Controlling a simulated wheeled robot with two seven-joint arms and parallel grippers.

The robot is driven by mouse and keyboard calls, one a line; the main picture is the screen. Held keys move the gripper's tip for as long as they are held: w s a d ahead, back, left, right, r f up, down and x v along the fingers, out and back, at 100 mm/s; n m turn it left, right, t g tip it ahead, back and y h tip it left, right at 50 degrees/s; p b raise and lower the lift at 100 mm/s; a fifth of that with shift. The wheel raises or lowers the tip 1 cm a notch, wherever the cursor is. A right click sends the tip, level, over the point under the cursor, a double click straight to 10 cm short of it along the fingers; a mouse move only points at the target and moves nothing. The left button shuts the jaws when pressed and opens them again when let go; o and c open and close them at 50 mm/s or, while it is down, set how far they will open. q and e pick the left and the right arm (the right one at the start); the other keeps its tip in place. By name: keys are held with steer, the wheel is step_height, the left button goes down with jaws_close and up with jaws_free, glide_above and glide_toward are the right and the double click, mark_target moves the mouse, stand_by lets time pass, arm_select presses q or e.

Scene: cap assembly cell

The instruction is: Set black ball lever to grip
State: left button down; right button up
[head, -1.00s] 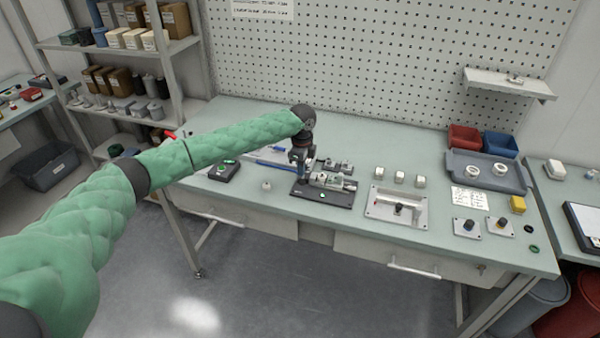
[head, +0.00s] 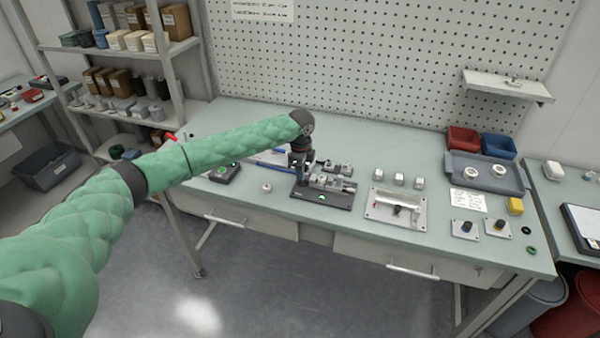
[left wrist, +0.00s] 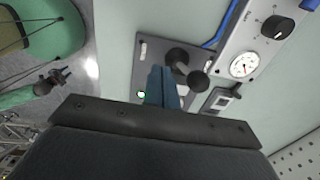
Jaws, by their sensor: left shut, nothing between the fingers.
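The dark fixture plate (head: 328,198) lies on the bench with a metal clamp block on it and a small green light at its front. In the left wrist view the black ball lever (left wrist: 197,80) shows its round knob beside a second round black part. My left gripper (head: 301,178) is over the left end of the fixture. Its blue fingers (left wrist: 162,88) are shut and empty, close beside the lever; I cannot tell if they touch it. A dark gripper (left wrist: 52,80) on a green arm, seemingly my right one, shows small at the left of the wrist view.
A gauge panel (left wrist: 255,45) with a black knob lies behind the fixture. The bench front before the fixture is clear.

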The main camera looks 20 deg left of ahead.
arm_select(q)
steer(key=shift+s, duration=0.2)
step_height(320, 180, up, 7)
steer(key=p, duration=0.5)
steer(key=shift+p, duration=0.4)
